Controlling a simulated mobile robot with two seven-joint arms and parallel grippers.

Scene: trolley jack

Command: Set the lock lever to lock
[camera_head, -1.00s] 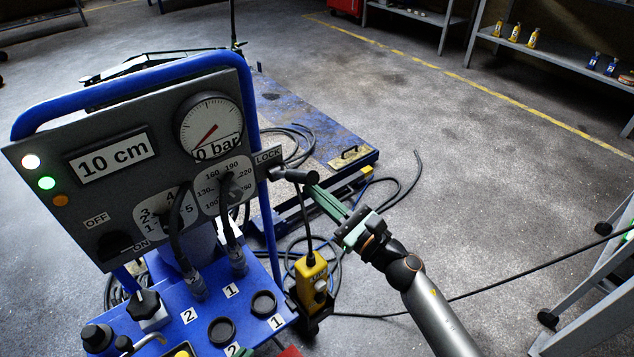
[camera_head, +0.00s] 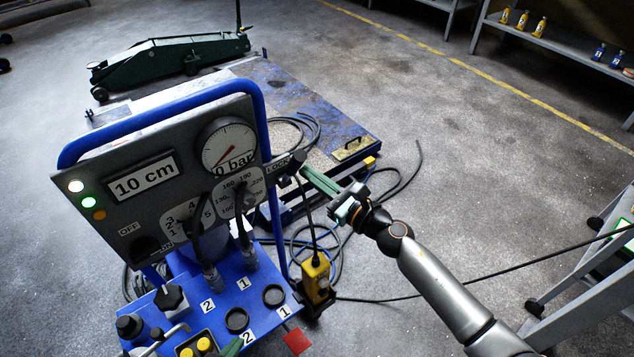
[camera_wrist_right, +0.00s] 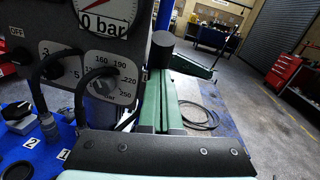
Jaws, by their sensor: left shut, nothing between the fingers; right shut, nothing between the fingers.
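The black lock lever (camera_head: 296,163) sits at the right edge of the grey control panel (camera_head: 120,222), beside the LOCK label (camera_head: 277,168). Its bar slants up to the right. My right gripper (camera_head: 305,171) has its green fingers shut and empty, with the tips just right of and below the lever; contact is unclear. In the right wrist view, the lever's dark round end (camera_wrist_right: 161,48) stands just beyond the green fingers (camera_wrist_right: 160,100). My left gripper (camera_head: 231,347) shows only as a shut green tip at the bottom edge, over the blue console.
A yellow pendant (camera_head: 315,278) hangs below my right gripper. Hoses and cables lie around the blue lift platform (camera_head: 320,115). A green trolley jack (camera_head: 170,62) stands behind the panel. Grey shelves (camera_head: 575,45) are at the right; open floor lies between.

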